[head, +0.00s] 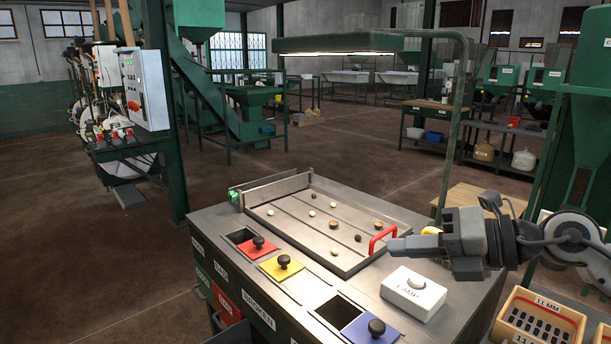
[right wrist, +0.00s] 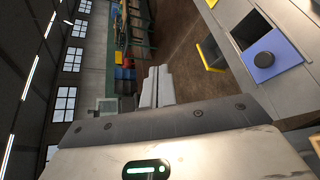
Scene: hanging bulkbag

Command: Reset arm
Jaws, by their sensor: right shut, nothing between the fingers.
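My right gripper (head: 402,246) comes in from the right in the head view and points left. It is shut and empty, above the right end of the sorting table (head: 446,284), near the red handle (head: 382,241) and the white lamp box (head: 413,293). In the right wrist view its closed fingers (right wrist: 157,88) lie side by side with nothing between them. A blue lid with a black knob (right wrist: 265,60) shows at the upper right there. My left gripper is not in view.
The metal tray (head: 290,223) holds several small beans. Red, yellow (head: 282,266) and blue (head: 371,329) knobbed lids line the table's front. A lamp on a bent post (head: 464,120) stands behind. Floor at left is clear.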

